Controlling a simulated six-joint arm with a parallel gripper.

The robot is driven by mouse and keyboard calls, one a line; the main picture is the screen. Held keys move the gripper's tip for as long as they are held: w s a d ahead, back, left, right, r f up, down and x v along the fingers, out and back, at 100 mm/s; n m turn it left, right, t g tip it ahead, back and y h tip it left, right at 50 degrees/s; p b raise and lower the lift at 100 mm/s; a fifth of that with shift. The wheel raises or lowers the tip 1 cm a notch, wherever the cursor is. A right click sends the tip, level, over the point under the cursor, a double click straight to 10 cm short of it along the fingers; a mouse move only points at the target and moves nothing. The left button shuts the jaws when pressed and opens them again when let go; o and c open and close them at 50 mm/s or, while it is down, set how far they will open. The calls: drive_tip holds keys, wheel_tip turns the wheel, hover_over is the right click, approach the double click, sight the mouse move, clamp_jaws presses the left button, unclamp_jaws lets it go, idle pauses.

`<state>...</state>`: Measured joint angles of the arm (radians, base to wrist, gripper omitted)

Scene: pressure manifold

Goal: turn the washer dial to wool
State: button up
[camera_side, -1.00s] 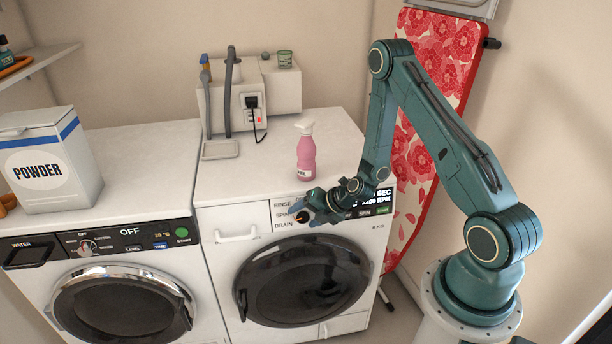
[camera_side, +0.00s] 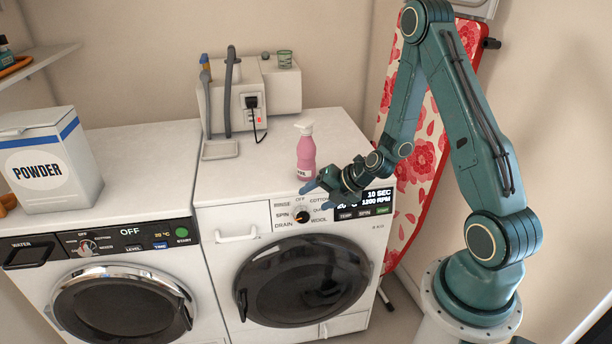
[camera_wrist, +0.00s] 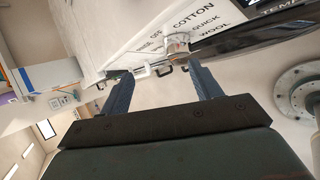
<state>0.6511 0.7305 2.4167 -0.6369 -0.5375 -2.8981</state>
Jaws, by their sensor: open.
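The right washer's dial (camera_side: 301,215) is a small round knob on a white panel, ringed by labels including RINSE, SPIN, DRAIN, OFF, COTTON and WOOL. WOOL (camera_side: 319,221) is at its lower right. I cannot make out clearly which label the dial points at. My gripper (camera_side: 318,196) is open and empty, above and in front of the dial, apart from it. In the wrist view the dial (camera_wrist: 178,45) shows beyond my gripper's blue fingers (camera_wrist: 160,73), near the right one. QUICK and WOOL show to its right.
A dark display (camera_side: 364,200) reads 10 SEC and 1200 RPM.

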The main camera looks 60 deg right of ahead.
sight(304, 215)
drive_tip(key=shift+r, duration=1.25)
drive_tip(key=shift+a, duration=0.15)
drive_tip(key=s+a+r+g+h, duration=0.1)
drive_tip(key=s+a+n+g+h, duration=0.1)
drive_tip(key=g, duration=0.1)
drive_tip(key=shift+s+r+g+h, duration=0.15)
drive_tip(key=shift+r+g+h, duration=0.15)
drive_tip(key=shift+r+h, duration=0.1)
drive_tip(key=shift+f, duration=0.2)
drive_tip(key=shift+x, duration=6.75)
